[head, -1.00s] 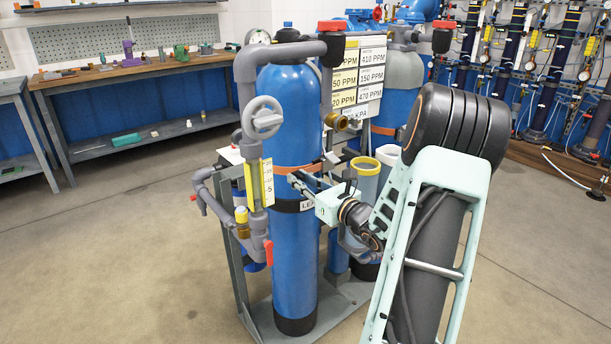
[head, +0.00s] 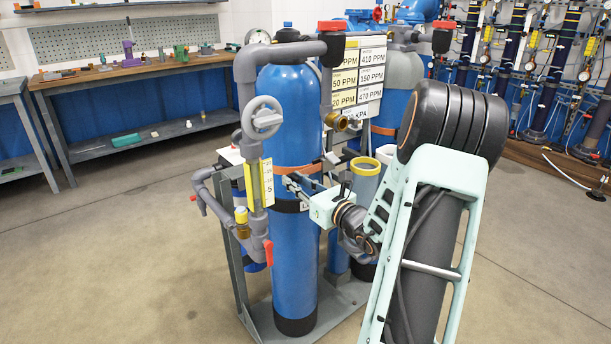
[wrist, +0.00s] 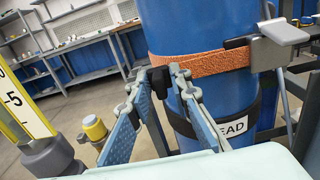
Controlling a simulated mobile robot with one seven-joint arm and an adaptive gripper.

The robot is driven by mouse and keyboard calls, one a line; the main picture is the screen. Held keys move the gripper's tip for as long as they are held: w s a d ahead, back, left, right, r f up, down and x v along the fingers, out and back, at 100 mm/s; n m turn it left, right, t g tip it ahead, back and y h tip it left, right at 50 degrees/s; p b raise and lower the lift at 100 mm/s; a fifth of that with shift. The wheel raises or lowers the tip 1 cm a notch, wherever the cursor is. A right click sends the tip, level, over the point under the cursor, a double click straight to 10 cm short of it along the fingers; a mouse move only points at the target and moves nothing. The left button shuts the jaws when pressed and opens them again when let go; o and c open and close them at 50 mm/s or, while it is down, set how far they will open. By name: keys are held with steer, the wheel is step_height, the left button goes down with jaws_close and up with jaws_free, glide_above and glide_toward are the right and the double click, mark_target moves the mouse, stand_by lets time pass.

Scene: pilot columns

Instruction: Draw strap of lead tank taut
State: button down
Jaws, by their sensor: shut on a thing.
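The lead tank (head: 292,240) is a tall blue cylinder, upright in a grey frame; its LEAD label (wrist: 233,128) shows in the wrist view. An orange strap (head: 298,169) runs around its upper body; it also shows in the wrist view (wrist: 205,66). A grey buckle (wrist: 282,38) sits on the strap at the right. My gripper (head: 287,181) is at the tank's front; in the wrist view its fingers (wrist: 166,76) are closed around a small black tab (wrist: 160,82) by the strap's left visible end. How the tab joins the strap is hidden.
Grey pipes with a handwheel (head: 262,118) and a red-handled valve (head: 268,252) stand close left of the tank. A yellow-capped fitting (wrist: 94,127) is near my fingers. A PPM sign board (head: 358,75) and other tanks stand behind. Floor at the left is clear.

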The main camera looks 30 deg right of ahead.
steer(key=shift+s+a+f, duration=0.1)
steer(key=shift+a, duration=1.55)
steer(key=c, duration=2)
jaws_free()
steer(key=shift+o, duration=0.2)
steer(key=shift+d, duration=0.1)
steer(key=s, duration=0.8)
steer(key=shift+d+p, duration=0.35)
steer(key=shift+d, duration=0.05)
